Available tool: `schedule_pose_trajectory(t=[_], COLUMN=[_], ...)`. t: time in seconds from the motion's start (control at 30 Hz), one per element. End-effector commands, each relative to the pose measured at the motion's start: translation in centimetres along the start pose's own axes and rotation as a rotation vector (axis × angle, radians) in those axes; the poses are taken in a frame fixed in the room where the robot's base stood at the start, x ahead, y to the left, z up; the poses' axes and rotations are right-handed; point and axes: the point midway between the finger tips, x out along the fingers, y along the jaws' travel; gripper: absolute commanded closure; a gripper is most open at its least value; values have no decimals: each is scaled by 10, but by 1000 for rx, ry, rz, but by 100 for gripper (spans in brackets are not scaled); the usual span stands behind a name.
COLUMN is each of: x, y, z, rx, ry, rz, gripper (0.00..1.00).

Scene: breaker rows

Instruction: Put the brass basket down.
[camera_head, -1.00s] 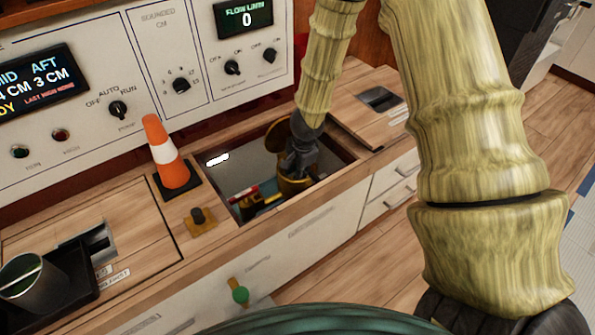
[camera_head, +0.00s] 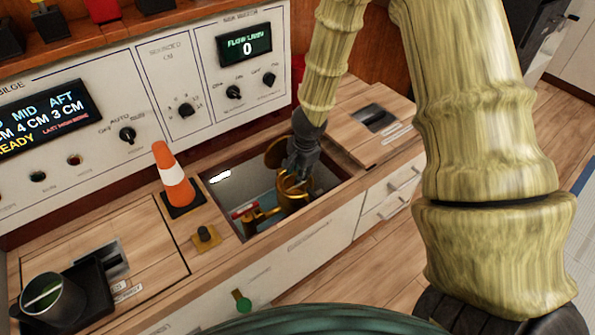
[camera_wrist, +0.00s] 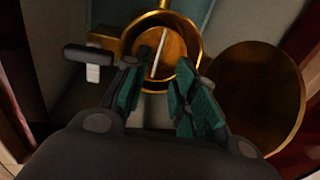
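A round brass vessel (camera_head: 292,197) stands inside the square opening in the wooden counter. In the wrist view I look down into this brass vessel (camera_wrist: 190,38), with a thin pale bar across its inside. I cannot tell the basket apart from a housing around it. My gripper (camera_head: 293,180) reaches down into the opening, just over the vessel's rim. In the wrist view my gripper (camera_wrist: 158,72) has its two teal-padded fingers apart, over the near side of the vessel, with nothing visibly clamped between them. My gripper hides part of the rim.
A round brass lid (camera_wrist: 258,100) stands beside the vessel. A red-handled valve (camera_head: 245,211) is left of it in the opening. An orange and white cone (camera_head: 173,178) stands on the counter. A dark tray (camera_head: 98,312) holds a metal cup (camera_head: 48,298).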

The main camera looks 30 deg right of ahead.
Motion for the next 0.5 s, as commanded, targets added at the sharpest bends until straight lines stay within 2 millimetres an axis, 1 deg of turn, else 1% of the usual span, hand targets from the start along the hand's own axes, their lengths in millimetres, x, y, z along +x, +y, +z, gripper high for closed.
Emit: schedule_pose_trajectory(t=[0.03, 0.2, 0.33, 0.5], x=[-11, -25, -30, -32], y=[-1, 0, 0, 0], z=[0, 0, 0, 0], rx=[0, 0, 0, 0], ry=[0, 0, 0, 0], rz=[0, 0, 0, 0], gripper=[73, 73, 73, 73])
